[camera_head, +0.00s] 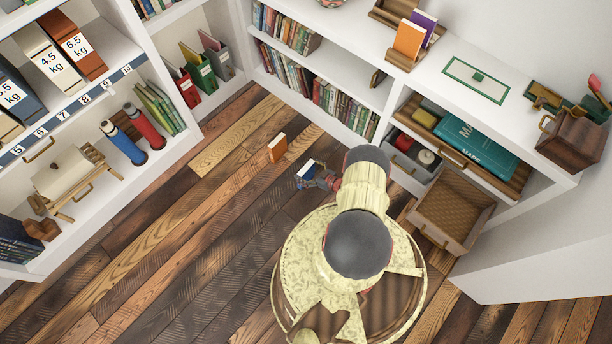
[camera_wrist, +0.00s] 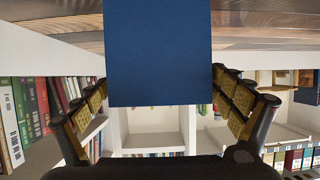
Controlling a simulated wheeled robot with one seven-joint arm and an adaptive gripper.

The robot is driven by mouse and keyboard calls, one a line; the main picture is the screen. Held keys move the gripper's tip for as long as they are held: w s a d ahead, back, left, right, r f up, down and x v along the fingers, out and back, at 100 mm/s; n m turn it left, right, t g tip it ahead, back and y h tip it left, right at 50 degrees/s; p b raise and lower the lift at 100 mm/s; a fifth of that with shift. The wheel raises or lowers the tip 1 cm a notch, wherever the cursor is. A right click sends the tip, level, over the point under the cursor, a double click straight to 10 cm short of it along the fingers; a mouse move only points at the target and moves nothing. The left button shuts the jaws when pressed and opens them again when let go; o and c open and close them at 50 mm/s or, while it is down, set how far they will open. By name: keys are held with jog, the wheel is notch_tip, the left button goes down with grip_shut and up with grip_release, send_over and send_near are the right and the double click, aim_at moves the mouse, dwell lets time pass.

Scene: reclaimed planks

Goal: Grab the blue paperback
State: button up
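The blue paperback (camera_head: 303,170) is near the middle of the room in the head view, just beyond the tip of my arm. It fills the upper middle of the wrist view as a flat blue face (camera_wrist: 158,50). My gripper (camera_head: 320,179) is at the book's right side in the head view. In the wrist view its two padded fingers (camera_wrist: 160,78) lie against the book's left and right edges, with no clear gap. The gripper looks shut on the book. I cannot tell whether the book touches the floor.
An orange book (camera_head: 277,148) stands on the plank floor (camera_head: 190,225) left of the blue one. Shelves line the left and back. An open wicker drawer (camera_head: 452,207) juts out to the right of my arm. The floor to the left is clear.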

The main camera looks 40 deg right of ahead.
jog(key=c, duration=1.5)
